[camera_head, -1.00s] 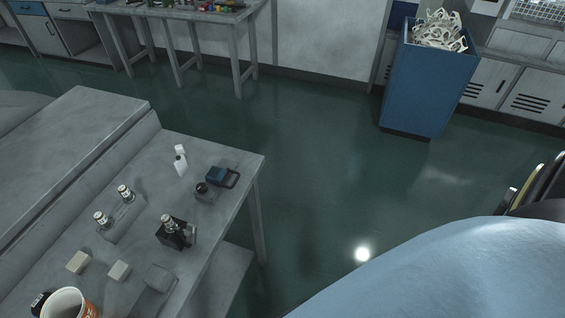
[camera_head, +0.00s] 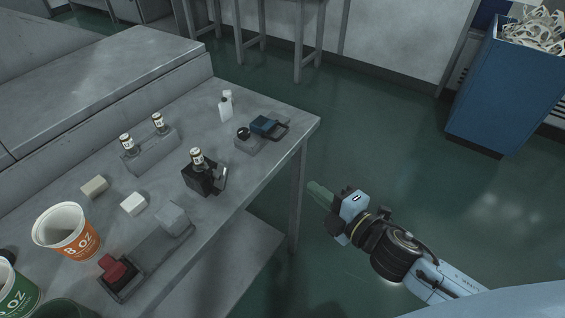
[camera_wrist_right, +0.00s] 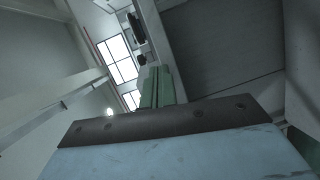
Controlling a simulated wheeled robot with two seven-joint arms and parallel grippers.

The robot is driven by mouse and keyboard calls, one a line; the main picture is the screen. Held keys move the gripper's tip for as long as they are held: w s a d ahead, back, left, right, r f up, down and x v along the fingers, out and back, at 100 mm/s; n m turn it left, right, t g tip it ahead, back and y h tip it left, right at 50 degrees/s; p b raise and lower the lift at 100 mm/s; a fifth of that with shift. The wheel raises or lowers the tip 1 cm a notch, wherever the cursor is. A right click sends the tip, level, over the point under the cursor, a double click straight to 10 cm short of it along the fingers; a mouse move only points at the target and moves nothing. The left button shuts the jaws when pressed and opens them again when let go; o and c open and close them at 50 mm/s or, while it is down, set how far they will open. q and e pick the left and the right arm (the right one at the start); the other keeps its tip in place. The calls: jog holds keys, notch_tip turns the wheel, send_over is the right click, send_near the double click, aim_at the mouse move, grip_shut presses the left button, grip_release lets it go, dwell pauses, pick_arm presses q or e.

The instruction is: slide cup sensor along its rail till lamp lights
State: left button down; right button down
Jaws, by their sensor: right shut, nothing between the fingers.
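On the bench, a low grey strip (camera_head: 150,252) looks like a rail. A pale grey block (camera_head: 173,217) sits at its far end and a red piece (camera_head: 112,268) in a dark frame at its near end. I cannot tell which part is the cup sensor, nor make out a lit lamp. An orange-banded white cup (camera_head: 67,232) stands left of the strip. My right gripper (camera_head: 318,193) is shut and empty, with green fingers, off the bench's right edge and apart from everything on it. Its fingers (camera_wrist_right: 157,86) also show in the right wrist view. My left gripper is out of view.
A green cup (camera_head: 15,292) is at lower left. Open floor lies right of the bench, before a blue bin (camera_head: 505,95).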

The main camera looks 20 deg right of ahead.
aim_at(283, 158)
jog(key=shift+n+t+y, duration=0.4)
jog(key=shift+n, duration=0.3)
jog(key=w+a+r, duration=0.1)
jog(key=w, duration=0.2)
jog(key=w+a, duration=0.2)
jog(key=w+a+r, duration=0.1)
jog(key=w+a, duration=0.1)
jog(key=w, duration=0.1)
jog(key=shift+w+a+r+b, duration=0.25)
jog(key=shift+w+r+b, duration=0.05)
jog(key=shift+r, duration=0.05)
jog(key=shift+w+d+f, duration=0.1)
jog(key=shift+w+d, duration=0.15)
jog(key=shift+w, duration=0.35)
jog(key=shift+w+d+f, duration=0.1)
jog(key=shift+w+d, duration=0.15)
jog(key=shift+w, duration=0.3)
jog(key=shift+w+d+b, duration=0.3)
jog(key=shift+w, duration=0.3)
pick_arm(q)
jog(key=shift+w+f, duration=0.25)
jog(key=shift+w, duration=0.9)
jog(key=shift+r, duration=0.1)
pick_arm(e)
jog(key=shift+w, duration=0.1)
